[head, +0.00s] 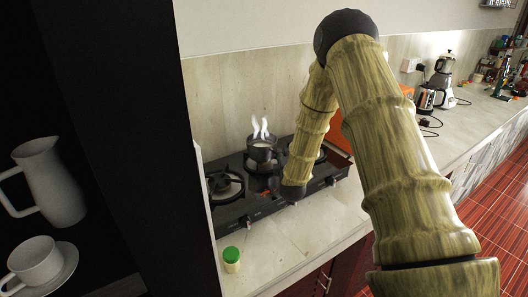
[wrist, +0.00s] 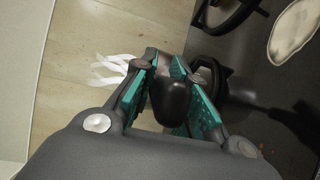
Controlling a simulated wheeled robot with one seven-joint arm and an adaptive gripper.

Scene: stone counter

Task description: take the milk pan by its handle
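The milk pan (head: 262,150) is a small dark pot with pale contents. It stands at the back of the black gas hob, with white steam above it. In the wrist view, its dark rounded handle (wrist: 172,98) points toward the camera. The handle lies between the teal finger pads of my gripper (wrist: 168,65). A narrow gap shows between the left pad and the handle's near end; contact at the fingertips is unclear. In the head view, my arm hides the fingers and the handle. The pan's body is mostly hidden in the wrist view.
The hob (head: 238,211) has an open burner (head: 225,186) left of the pan. A green-lidded jar (head: 231,259) stands on the counter in front. A pitcher (head: 53,183) and a cup stand at left. Kitchen appliances stand farther right.

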